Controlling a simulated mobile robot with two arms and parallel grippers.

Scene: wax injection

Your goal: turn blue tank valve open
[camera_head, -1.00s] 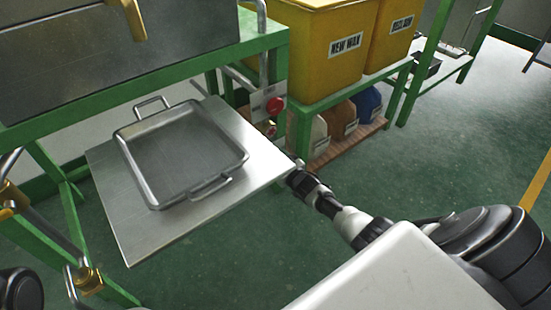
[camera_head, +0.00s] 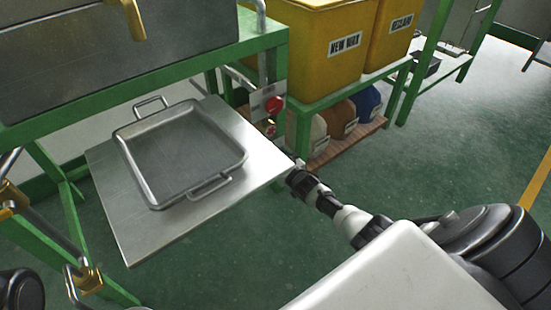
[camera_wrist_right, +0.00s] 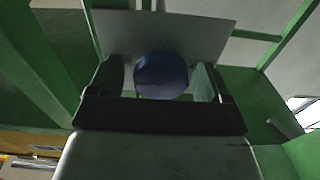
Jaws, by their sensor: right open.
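A round, dark blue knob (camera_wrist_right: 161,75) sits in front of a grey plate (camera_wrist_right: 205,30) in the right wrist view. My right gripper (camera_wrist_right: 160,82) is open, with one finger on each side of the knob. A narrow gap shows on both sides, and I cannot tell if a finger touches it. In the head view my right arm reaches in from the right, and its front end (camera_head: 298,170) is near the right corner of the metal shelf. The blue knob cannot be made out there. My left gripper is not in view.
A metal pan (camera_head: 183,155) with two handles lies on the shelf (camera_head: 150,235). A red knob (camera_head: 275,104) is on a panel behind the shelf. Yellow bins (camera_head: 318,75) stand on a green frame. Brass taps (camera_head: 91,281) are at the left. Open floor lies at the right.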

